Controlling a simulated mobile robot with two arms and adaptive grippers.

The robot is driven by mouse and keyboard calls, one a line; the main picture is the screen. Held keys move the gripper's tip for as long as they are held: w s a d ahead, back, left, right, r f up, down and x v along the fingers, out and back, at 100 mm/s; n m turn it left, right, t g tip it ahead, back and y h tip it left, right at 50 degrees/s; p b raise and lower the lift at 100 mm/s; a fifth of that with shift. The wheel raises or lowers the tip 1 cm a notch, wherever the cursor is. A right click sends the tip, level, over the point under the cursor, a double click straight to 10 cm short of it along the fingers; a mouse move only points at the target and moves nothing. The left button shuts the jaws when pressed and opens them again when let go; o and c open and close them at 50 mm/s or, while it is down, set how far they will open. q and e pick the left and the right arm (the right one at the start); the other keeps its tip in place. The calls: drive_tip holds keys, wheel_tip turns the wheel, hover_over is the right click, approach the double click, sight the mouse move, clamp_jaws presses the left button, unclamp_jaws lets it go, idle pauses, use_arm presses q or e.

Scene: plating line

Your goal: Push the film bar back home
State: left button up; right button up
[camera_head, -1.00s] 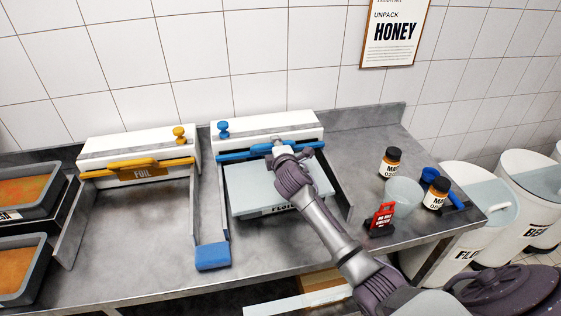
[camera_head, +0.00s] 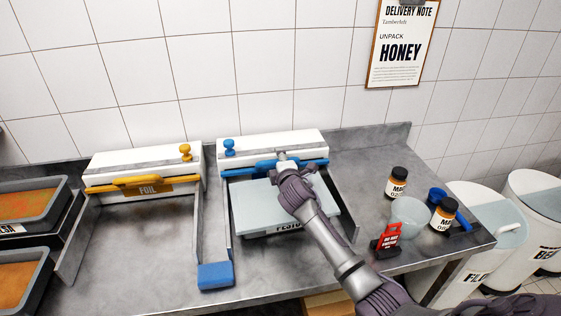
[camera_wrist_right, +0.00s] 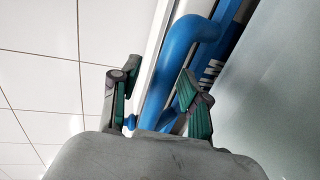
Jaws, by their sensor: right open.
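The blue film bar (camera_head: 238,171) lies along the front of the white film dispenser (camera_head: 262,147), above a pale tray (camera_head: 262,207). My right gripper (camera_head: 283,160) is at the middle of the bar, with my arm reaching in from the lower right and hiding part of the bar and tray. In the right wrist view, the blue bar handle (camera_wrist_right: 174,66) runs between the two fingers of my open gripper (camera_wrist_right: 160,95). I cannot tell whether the fingers touch it. My left gripper is not in view.
An orange-barred foil dispenser (camera_head: 144,168) stands to the left. A blue block (camera_head: 215,276) sits at the front of the metal divider.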

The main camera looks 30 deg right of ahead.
drive_tip(key=v, duration=1.2)
drive_tip(key=shift+f, duration=0.1)
